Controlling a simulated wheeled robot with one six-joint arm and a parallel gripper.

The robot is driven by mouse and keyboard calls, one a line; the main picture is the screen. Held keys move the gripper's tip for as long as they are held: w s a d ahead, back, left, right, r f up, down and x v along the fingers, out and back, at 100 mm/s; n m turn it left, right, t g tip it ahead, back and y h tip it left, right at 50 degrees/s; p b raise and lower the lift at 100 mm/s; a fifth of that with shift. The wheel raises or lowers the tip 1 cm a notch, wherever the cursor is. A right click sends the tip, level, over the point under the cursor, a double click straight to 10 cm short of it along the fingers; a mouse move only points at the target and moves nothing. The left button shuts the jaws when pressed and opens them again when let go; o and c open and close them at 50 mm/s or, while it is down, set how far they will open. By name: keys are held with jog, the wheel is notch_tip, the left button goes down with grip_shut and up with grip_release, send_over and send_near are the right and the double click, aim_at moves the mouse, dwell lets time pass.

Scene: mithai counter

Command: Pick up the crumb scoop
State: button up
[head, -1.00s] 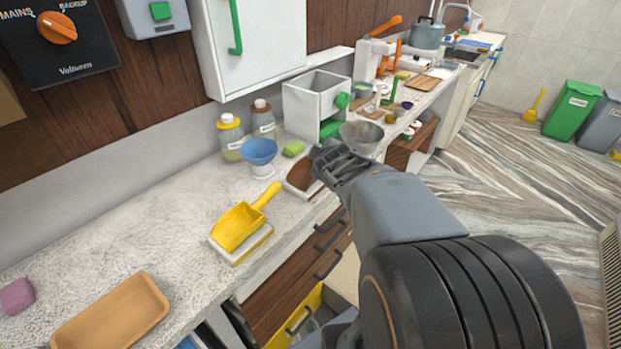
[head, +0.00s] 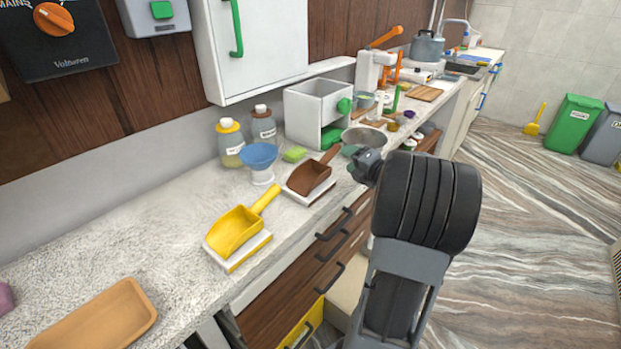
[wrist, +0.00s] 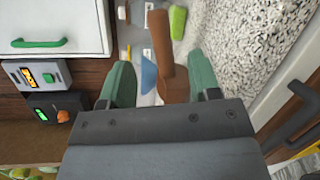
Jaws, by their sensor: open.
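Two scoops lie on the counter, and I cannot tell by label which is the crumb scoop. A brown scoop (head: 308,180) rests on a white base, its handle pointing up and right. A yellow scoop (head: 234,232) rests on another white base nearer to me. My gripper (head: 357,164) is open and empty, just right of the brown scoop and apart from it, near the counter edge. In the wrist view, the brown scoop's handle (wrist: 160,45) shows between the two green fingers (wrist: 161,80); the gripper body hides part of the scoop.
A metal bowl (head: 362,138) and a white open box (head: 312,108) are farther along. A tan tray (head: 108,318) lies at near left. Drawer handles (head: 327,279) stick out below.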

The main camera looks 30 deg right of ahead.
aim_at(336, 153)
jog(key=shift+w+a+f+p, duration=0.1)
jog(key=shift+w+a+f, duration=0.1)
jog(key=shift+w, duration=1.1)
jog(key=shift+w+a+f+p, duration=0.1)
jog(key=shift+w+f+p, duration=0.05)
jog(key=shift+w, duration=1.15)
jog(key=shift+w+a+f+p, duration=0.1)
jog(key=shift+w+f, duration=0.1)
jog(key=shift+w, duration=1.1)
jog(key=shift+c, duration=0.2)
jog(key=c, duration=0.9)
